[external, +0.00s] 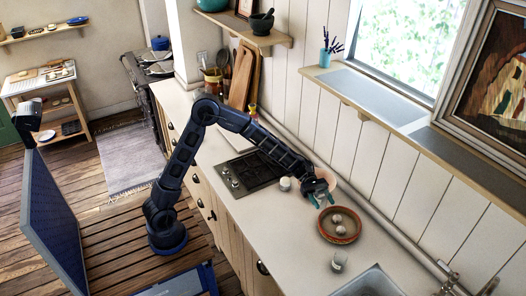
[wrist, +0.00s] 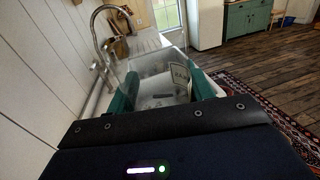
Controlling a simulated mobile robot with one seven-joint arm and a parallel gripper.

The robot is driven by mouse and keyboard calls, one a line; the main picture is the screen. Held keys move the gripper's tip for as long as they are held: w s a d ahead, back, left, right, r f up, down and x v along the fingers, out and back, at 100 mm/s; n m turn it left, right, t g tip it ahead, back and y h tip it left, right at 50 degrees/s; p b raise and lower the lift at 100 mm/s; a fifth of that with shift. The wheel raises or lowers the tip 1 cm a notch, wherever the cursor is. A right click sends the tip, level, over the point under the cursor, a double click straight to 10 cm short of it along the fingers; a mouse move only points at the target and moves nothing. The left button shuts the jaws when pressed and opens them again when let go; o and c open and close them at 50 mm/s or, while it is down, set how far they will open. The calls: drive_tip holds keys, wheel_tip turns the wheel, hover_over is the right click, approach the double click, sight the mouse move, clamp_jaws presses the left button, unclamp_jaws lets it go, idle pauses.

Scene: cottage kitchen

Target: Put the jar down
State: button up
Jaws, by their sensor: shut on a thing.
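My gripper (external: 321,196) is over the counter, just left of and close above a brown round dish. In the wrist view my gripper's (wrist: 160,88) two green fingers are shut on a pale jar with a printed label (wrist: 181,77), which sits between them. In the external view the jar is mostly hidden by the gripper, and I cannot tell whether its base touches the counter.
The brown dish (external: 322,232) holds small round things. A pale bowl (external: 328,176) is behind my gripper. A small white jar (external: 285,184) stands by the black hob (external: 250,170); another (external: 338,261) stands near the sink (external: 372,282). Bare counter (external: 285,225) lies left of the dish.

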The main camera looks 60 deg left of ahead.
drive_tip(key=w+a+n+t, duration=0.2)
drive_tip(key=w+a+t, duration=0.35)
drive_tip(key=a, duration=0.85)
drive_tip(key=w+a+n+t, duration=0.25)
drive_tip(key=w+a, duration=0.55)
drive_tip(key=a, duration=0.6)
drive_tip(key=w+a+n+t, duration=0.3)
drive_tip(key=w+a, duration=0.3)
drive_tip(key=a, duration=0.8)
drive_tip(key=s+a+n+t+y, duration=0.1)
drive_tip(key=a+n+t+y, duration=0.15)
drive_tip(key=a, duration=1.35)
drive_tip(key=s+a+n+t+y, duration=0.2)
drive_tip(key=a+t+y, duration=0.1)
drive_tip(key=a, duration=1.4)
drive_tip(key=s+a+n+t+y, duration=0.25)
drive_tip(key=s+a, duration=0.45)
drive_tip(key=a, duration=0.5)
drive_tip(key=s+a+n+t+y, duration=0.1)
drive_tip(key=s+a+y, duration=0.2)
drive_tip(key=s+a, duration=0.6)
drive_tip(key=s+a+n+t+y, duration=0.15)
drive_tip(key=s+a, duration=0.45)
drive_tip(key=a, duration=0.8)
drive_tip(key=shift+y, duration=0.25)
drive_tip(key=f, duration=2.5)
drive_tip(key=shift+a, duration=0.2)
